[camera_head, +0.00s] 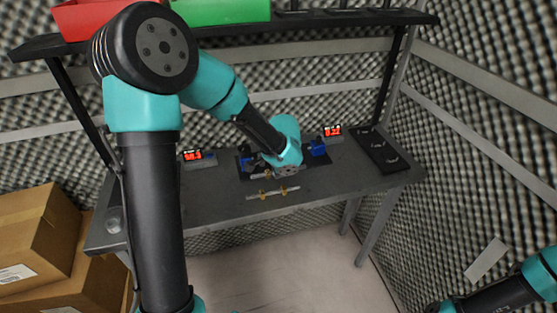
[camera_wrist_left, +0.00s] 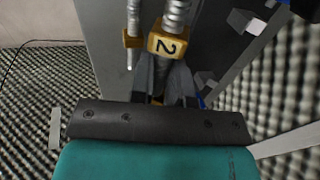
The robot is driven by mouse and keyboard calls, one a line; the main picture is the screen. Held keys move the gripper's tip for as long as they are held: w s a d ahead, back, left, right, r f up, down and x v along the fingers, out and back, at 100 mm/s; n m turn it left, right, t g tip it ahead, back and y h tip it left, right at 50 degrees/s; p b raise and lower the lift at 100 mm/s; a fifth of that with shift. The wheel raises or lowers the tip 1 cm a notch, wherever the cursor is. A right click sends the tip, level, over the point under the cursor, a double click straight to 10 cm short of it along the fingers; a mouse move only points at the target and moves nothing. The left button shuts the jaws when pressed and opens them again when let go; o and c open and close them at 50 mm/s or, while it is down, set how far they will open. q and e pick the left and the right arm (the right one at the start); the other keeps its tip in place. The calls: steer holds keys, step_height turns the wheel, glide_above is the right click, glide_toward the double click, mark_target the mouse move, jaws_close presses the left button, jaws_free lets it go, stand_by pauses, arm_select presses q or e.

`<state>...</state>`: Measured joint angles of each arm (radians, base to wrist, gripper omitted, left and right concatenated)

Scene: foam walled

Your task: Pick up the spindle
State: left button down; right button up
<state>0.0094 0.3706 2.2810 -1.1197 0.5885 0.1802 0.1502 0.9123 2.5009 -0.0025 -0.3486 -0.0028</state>
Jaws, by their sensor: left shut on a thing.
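In the left wrist view, a threaded metal spindle with a yellow block marked 2 (camera_wrist_left: 167,44) is between the fingers of my left gripper (camera_wrist_left: 165,88), which is shut on it. A second threaded rod with a yellow block (camera_wrist_left: 133,40) is just left of it, apart from the fingers. In the head view, a rod with brass-coloured blocks (camera_head: 273,192) is at the front of the grey bench. My left gripper is over the bench's middle there, its fingers mostly hidden by my wrist. My right arm shows at the lower right; its gripper is out of view.
Blue fixtures (camera_head: 318,148) stand on the bench (camera_head: 225,203), near two red displays (camera_head: 193,155) (camera_head: 333,131). A black tray (camera_head: 378,151) lies at the right. A shelf with a red bin (camera_head: 92,17) and a green bin (camera_head: 220,11) is above. Cardboard boxes (camera_head: 35,240) stand left.

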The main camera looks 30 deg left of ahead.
arm_select(q)
steer(key=shift+s+d+r, duration=0.1)
steer(key=shift+s+d, duration=0.35)
steer(key=shift+s, duration=0.2)
